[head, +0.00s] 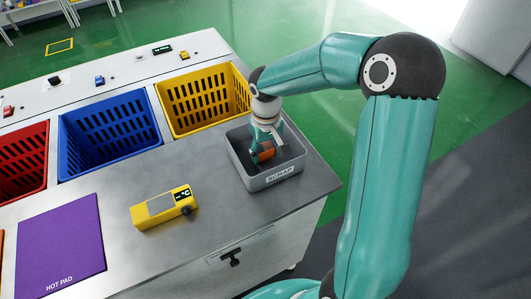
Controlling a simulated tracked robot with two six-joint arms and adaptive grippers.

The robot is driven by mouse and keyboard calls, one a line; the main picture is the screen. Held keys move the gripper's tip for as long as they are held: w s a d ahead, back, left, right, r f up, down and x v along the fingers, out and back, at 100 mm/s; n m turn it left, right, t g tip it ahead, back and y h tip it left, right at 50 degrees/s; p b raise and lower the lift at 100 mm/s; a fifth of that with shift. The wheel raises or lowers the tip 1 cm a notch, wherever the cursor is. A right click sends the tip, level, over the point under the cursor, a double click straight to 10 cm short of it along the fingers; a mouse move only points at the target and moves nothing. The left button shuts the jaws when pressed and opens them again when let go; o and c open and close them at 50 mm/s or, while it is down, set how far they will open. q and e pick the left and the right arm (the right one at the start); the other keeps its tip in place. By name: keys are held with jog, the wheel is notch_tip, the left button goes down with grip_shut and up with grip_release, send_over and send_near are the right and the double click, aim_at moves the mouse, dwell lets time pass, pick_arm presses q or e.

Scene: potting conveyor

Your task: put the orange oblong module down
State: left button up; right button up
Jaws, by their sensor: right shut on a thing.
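The orange oblong module (265,155) is small in the head view, inside the grey tray labelled SCRAP (274,181) at the right end of the bench. My right gripper (266,148) points down into this tray and is shut on the module. The fingers hide part of the module, and I cannot tell whether it touches the tray floor. My left gripper is not in the head view.
Red (22,158), blue (110,132) and yellow (205,98) baskets line the bench's back. A yellow meter (163,208) and purple hot pad (62,242) lie in front. Bare grey bench top (220,215) lies between the meter and tray.

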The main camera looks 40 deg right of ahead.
aim_at(266, 150)
jog(key=shift+f, duration=0.45)
jog(key=shift+f, duration=0.15)
jog(key=o, duration=1.2)
notch_tip(266, 150, up, 12)
jog(key=shift+r, duration=0.15)
